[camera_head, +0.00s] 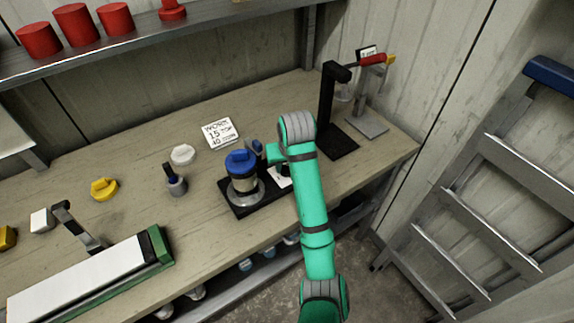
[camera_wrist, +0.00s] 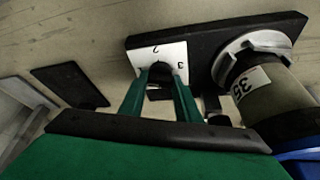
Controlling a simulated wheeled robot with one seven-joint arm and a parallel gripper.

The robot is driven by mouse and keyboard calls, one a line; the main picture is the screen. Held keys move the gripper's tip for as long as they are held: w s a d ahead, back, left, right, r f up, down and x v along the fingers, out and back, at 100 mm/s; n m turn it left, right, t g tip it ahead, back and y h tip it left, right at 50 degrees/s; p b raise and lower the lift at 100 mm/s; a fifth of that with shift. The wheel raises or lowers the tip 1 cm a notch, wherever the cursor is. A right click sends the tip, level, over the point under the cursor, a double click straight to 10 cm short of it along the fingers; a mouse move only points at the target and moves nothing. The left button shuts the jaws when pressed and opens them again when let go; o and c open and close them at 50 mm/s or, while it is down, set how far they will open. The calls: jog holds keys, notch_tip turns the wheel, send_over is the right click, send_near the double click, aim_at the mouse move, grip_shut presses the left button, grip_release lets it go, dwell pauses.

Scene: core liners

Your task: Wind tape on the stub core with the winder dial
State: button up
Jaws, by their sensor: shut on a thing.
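The winder has a black base (camera_head: 237,208) on the bench, also in the wrist view (camera_wrist: 205,60). A beige core (camera_head: 243,184) stands upright on its grey metal flange (camera_head: 257,198), with a blue cap (camera_head: 240,159) on top. In the wrist view, the core (camera_wrist: 280,108) bears a white label reading "35". A white dial plate (camera_wrist: 174,52) marked 2 and 3 lies on the base beside the flange. My gripper (camera_wrist: 157,82) is shut on the dark dial knob (camera_wrist: 160,72) over this plate. The fingers partly hide the knob and the scale.
A black stand (camera_head: 327,100) is at the back right. A long white-topped fixture (camera_head: 90,277) fills the front left. A ladder (camera_head: 480,200) leans right.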

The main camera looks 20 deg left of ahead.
jog(key=o, duration=1)
jog(key=shift+o, duration=0.2)
jog(key=shift+r, duration=0.1)
jog(key=shift+d+r, duration=0.15)
jog(key=shift+r, duration=0.6)
jog(key=shift+s+d+r, duration=0.2)
jog(key=shift+s+r, duration=0.15)
jog(key=shift+r, duration=0.1)
jog(key=v, duration=0.8)
